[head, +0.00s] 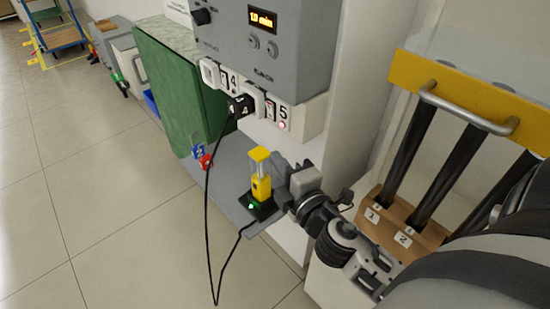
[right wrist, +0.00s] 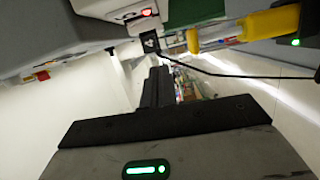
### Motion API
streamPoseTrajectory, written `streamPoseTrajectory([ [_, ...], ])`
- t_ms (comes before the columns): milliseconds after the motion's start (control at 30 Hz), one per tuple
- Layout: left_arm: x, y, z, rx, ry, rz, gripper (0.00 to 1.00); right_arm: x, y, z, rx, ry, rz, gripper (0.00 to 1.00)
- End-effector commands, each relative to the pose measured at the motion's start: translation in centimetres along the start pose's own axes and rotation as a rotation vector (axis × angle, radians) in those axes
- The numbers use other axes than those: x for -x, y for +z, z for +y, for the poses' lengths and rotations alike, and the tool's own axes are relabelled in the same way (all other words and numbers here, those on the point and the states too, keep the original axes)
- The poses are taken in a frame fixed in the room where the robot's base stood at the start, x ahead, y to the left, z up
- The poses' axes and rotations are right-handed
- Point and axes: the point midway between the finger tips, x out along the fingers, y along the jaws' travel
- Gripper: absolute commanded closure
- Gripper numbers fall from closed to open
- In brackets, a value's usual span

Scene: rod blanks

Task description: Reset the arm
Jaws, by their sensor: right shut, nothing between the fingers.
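My right arm comes in from the lower right in the head view. The yellow tool (right wrist: 270,24) shows there at the upper right, apart from the fingers. My left gripper is not in view.
A black cable (head: 208,215) hangs from a plug (head: 240,106) under the grey control box (head: 265,45) and loops to the black base. A green cabinet (head: 180,90) is at left. Dark rods (head: 452,165) stand in a numbered wooden rack (head: 380,220) at right.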

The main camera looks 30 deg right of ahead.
Motion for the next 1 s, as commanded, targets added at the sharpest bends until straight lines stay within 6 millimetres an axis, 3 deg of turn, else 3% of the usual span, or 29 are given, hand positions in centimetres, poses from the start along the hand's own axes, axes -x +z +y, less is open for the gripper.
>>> streamPoseTrajectory([
  [233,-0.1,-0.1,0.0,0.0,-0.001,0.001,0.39,0.0,0.0,-0.1,-0.006,-0.003,0.0,1.0],
  [333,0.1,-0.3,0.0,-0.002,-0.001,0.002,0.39,0.5,-0.3,-0.8,-0.089,-0.044,-0.001,1.0],
  [467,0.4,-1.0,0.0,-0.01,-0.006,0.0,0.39,2.3,-1.6,-3.7,-0.396,-0.193,-0.014,1.0],
  [600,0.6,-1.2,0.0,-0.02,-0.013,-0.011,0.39,5.6,-4.5,-7.4,-0.835,-0.414,-0.063,1.0],
  [733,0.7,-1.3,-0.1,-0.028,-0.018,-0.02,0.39,8.8,-7.4,-9.7,-1.18,-0.592,-0.126,1.0],
  [900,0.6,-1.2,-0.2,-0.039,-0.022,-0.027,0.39,11.2,-9.8,-10.8,-1.427,-0.721,-0.182,1.0],
  [1000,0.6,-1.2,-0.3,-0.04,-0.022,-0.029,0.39,11.4,-10.1,-10.9,-1.456,-0.736,-0.189,1.0],
])
